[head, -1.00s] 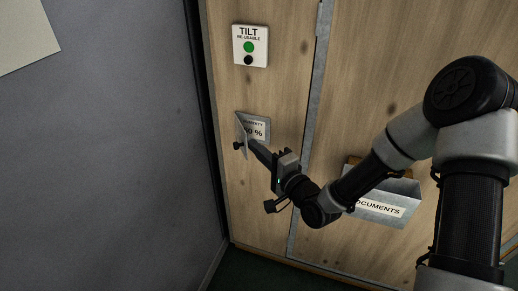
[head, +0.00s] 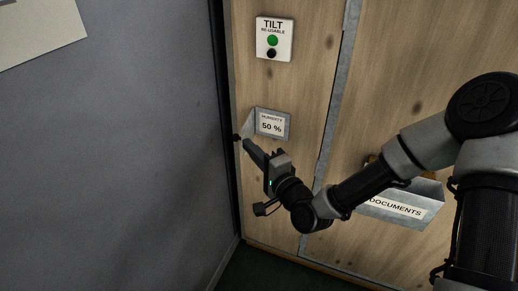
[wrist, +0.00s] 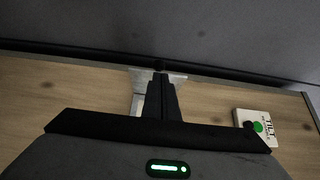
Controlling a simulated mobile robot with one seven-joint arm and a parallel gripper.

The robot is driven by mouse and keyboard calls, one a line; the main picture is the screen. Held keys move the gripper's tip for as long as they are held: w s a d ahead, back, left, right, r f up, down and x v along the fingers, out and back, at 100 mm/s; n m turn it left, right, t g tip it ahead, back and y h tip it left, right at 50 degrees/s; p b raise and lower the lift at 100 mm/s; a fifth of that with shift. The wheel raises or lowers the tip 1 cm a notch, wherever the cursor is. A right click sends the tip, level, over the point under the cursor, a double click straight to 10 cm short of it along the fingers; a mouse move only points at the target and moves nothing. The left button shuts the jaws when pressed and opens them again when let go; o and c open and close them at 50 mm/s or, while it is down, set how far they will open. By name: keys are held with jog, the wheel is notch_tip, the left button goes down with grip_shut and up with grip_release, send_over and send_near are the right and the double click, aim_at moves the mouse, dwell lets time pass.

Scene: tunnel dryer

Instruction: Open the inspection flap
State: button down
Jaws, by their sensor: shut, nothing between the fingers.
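The inspection flap (head: 247,122) is a thin metal plate on the wooden panel, swung out to the left. A small black knob (head: 236,137) is on its outer edge. In the wrist view the shut fingers (wrist: 161,85) partly hide the pale flap (wrist: 143,75).
A "TILT" indicator (head: 273,40) is fixed above the flap. A metal "DOCUMENTS" holder (head: 402,205) hangs at the right, behind my arm. A grey wall (head: 120,150) stands close on the left, with a dark gap at the corner.

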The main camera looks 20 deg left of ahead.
jog(key=shift+s+a, duration=0.25)
jog(key=shift+a, duration=0.8)
jog(key=shift+d, duration=0.1)
